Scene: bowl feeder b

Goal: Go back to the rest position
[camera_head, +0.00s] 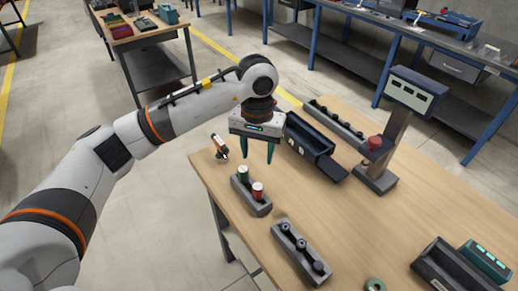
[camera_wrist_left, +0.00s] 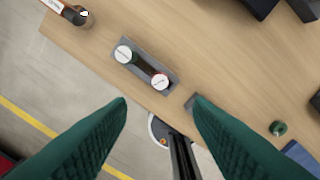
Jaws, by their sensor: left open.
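My left gripper (camera_head: 257,152) is open and empty, fingers pointing down, above the left part of the wooden table (camera_head: 330,215). Its two green fingers also show in the left wrist view (camera_wrist_left: 160,108), spread apart with nothing between them. Below and just in front of it, a grey holder (camera_head: 262,208) stands on the table with a green-bodied, white-topped piece (camera_head: 243,174) and a red-bodied, white-topped piece (camera_head: 257,190) in it. The holder also shows in the left wrist view (camera_wrist_left: 147,67), apart from the fingers. My right gripper is not in view.
A dark bin (camera_head: 310,145) lies close to the right of my left gripper. A grey rack (camera_head: 301,254) lies at the table's front. An orange-and-black item (camera_head: 219,146) lies near the left edge. Bare wood is free at centre right.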

